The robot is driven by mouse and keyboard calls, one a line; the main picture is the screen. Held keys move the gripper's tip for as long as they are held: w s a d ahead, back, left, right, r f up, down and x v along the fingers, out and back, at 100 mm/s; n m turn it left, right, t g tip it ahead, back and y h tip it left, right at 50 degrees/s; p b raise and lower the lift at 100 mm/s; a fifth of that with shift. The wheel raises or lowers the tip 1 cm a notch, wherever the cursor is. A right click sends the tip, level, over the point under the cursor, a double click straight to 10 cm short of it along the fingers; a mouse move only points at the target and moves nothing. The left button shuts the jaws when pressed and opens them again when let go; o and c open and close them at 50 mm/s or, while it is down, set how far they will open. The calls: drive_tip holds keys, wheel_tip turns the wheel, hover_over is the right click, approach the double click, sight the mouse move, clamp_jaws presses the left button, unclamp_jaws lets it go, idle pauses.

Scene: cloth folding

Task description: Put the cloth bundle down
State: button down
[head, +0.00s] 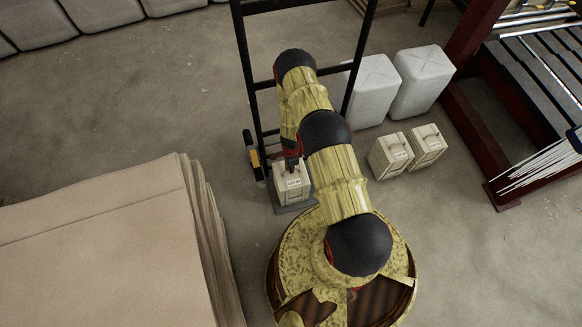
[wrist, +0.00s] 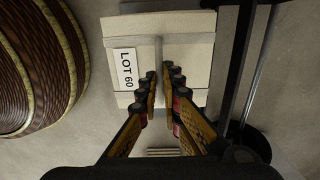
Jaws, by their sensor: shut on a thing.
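The cloth bundle (head: 291,187) is a cream block with bands and a white tag. Its tag reads LOT 60 in the wrist view (wrist: 186,28). My gripper (head: 291,164) is above it, and in the wrist view my fingers (wrist: 162,82) are shut on the raised strip along its top. The bundle looks upright over the grey foot plate (head: 284,209) of a black hand truck (head: 244,55). I cannot tell whether its underside touches the plate. My arm covers part of the truck.
Two similar bundles, one near (head: 389,156) and one farther right (head: 427,146), stand on the floor. Grey sacks (head: 422,78) stand behind them. A tall stack of beige sheets (head: 95,245) fills the lower left. A dark red frame (head: 473,125) is at right.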

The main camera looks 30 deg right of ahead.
drive_tip(key=shift+w, duration=0.1)
drive_tip(key=c, duration=2.4)
unclamp_jaws()
drive_tip(key=o, duration=0.4)
wheel_tip(320, 180, up, 12)
drive_tip(key=p, duration=0.7)
drive_tip(key=shift+r, duration=0.1)
